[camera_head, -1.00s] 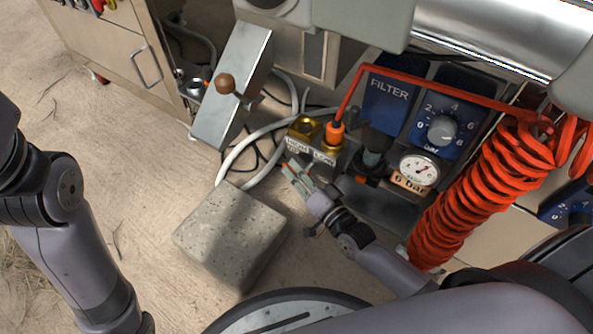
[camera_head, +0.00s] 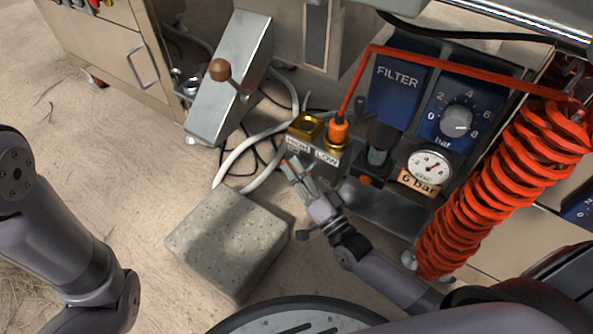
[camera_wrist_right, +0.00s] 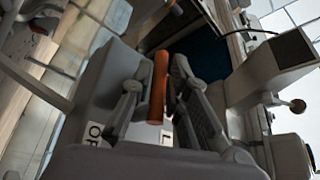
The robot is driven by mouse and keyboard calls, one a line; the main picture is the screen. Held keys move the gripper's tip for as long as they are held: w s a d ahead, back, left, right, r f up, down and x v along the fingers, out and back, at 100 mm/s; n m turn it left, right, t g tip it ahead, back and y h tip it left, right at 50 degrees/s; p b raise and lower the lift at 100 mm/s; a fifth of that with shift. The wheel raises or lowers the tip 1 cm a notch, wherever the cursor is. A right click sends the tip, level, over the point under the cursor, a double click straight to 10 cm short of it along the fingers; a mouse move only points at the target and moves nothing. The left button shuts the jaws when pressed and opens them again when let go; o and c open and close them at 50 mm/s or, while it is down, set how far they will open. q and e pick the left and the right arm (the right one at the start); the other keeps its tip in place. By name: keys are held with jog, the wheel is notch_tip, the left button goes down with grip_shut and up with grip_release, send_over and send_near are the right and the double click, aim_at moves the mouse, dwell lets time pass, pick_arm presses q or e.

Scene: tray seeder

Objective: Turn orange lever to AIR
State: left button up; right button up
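The orange lever (camera_wrist_right: 158,88) shows in the right wrist view as a straight bar between the fingers of my right gripper (camera_wrist_right: 157,75). A finger lies on each side of it, and the fingers look apart; contact is not clear. White labels reading "OF" and "L", partly hidden, sit below it. In the head view my right gripper (camera_head: 293,170) is low in front of the brass HIGH and LOW fittings (camera_head: 318,140), with a bit of orange at its tips. No AIR label can be read. My left arm is at the left edge; its gripper is out of view.
A concrete block (camera_head: 228,240) lies on the floor left of my right gripper. A metal box with a brown-knobbed lever (camera_head: 220,70) stands behind it. A coiled red hose (camera_head: 500,190), a gauge (camera_head: 430,165) and a blue regulator (camera_head: 458,115) are to the right.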

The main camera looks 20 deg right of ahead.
jog(key=shift+s, duration=0.1)
jog(key=v, duration=1.2)
dwell(0.4)
